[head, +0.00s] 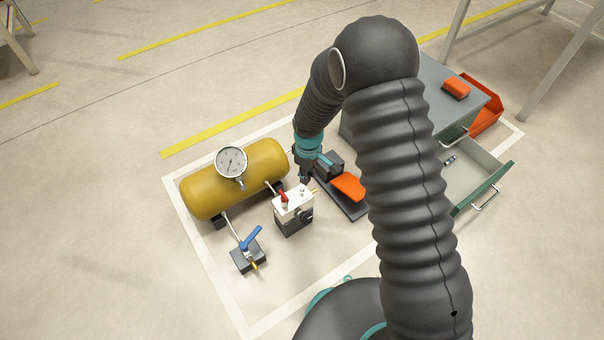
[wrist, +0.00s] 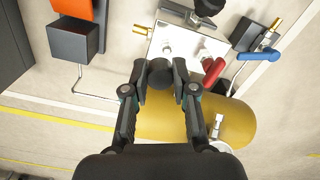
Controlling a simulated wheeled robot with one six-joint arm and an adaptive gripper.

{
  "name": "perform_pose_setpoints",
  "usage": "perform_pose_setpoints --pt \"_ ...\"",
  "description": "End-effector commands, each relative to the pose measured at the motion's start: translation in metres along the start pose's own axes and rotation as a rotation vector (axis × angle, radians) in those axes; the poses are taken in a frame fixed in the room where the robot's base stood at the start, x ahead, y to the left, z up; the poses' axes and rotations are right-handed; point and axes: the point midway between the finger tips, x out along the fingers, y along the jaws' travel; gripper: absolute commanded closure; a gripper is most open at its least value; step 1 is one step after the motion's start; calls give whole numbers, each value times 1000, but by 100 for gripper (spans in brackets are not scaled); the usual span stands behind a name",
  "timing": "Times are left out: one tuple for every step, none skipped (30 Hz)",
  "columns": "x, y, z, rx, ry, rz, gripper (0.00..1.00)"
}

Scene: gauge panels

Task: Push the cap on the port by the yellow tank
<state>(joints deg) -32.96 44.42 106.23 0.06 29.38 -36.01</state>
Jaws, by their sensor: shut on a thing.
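The yellow tank (head: 236,178) lies on its side with a round gauge (head: 231,162) on top; it also shows in the wrist view (wrist: 190,118). A white-topped block (head: 294,204) with a red lever (head: 284,197) stands beside it. In the wrist view the white top (wrist: 185,42) carries round fittings, and a brass port (wrist: 141,29) sticks out at its edge. My gripper (head: 305,176) is just behind the block. In the wrist view it (wrist: 161,78) is shut on a small dark cap (wrist: 160,75), apparently short of the fittings. Exact contact is unclear.
A blue-levered valve (head: 248,255) stands at front left. A dark stand with an orange plate (head: 349,186) is right of the block, partly behind my arm. A grey cabinet (head: 440,97) has its green-fronted drawer (head: 484,187) open. Floor at left is clear.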

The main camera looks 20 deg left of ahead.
Motion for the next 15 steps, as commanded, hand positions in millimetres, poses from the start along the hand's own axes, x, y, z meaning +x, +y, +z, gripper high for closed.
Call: perform_pose_setpoints --pt "-2 -5 -6 -26 1 0 88" --pt "-3 -6 -8 -37 0 0 88" --pt "-4 -8 -10 -47 0 0 88" --pt "-4 -9 -11 -52 0 0 88" --pt "-5 -10 -12 -55 0 0 88" --pt "-5 -10 -12 -57 0 0 88" --pt "-5 -10 -12 -57 0 0 88" --pt "-5 -10 -12 -57 0 0 88" --pt "-5 -10 -12 -56 0 0 88" --pt "-5 -10 -12 -56 0 0 88" --pt "-5 -10 -12 -56 0 0 88" --pt "-5 -10 -12 -55 0 0 88" --pt "-5 -10 -12 -55 0 0 88" --pt "-4 -10 -12 -55 0 0 88" --pt "-4 -9 -12 -55 0 0 88"
